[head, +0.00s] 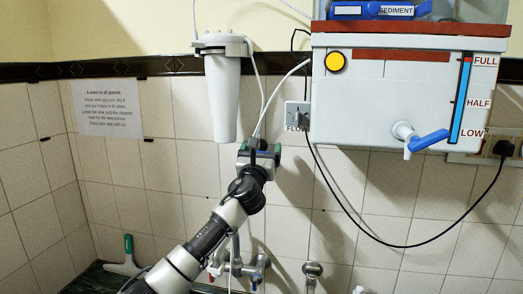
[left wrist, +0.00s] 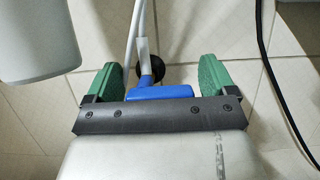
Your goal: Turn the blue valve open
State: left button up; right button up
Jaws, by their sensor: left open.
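My left gripper (head: 260,149) is raised in front of the tiled wall, below the white filter housing. In the left wrist view the green fingers of my left gripper (left wrist: 159,72) are spread apart. A blue valve handle (left wrist: 158,92) shows between them, with a gap on each side and its lower part hidden by the gripper. Its blue stem rises to a white pipe (left wrist: 143,50), with a round black disc behind. In the head view this handle is hidden behind my gripper. Another blue lever (head: 428,141) sits on the purifier's white tap (head: 405,132). My right gripper is not in view.
The white filter housing (head: 223,95) hangs close above left of my gripper. The white purifier (head: 390,95) is at right, with a black cable (head: 355,226) looping below it. A "FLOW" box (head: 297,114) is right of my gripper. Metal taps (head: 240,264) are below.

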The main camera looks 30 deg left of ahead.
pick_arm(q)
jog(key=shift+c, duration=1.7)
jog(key=c, duration=0.6)
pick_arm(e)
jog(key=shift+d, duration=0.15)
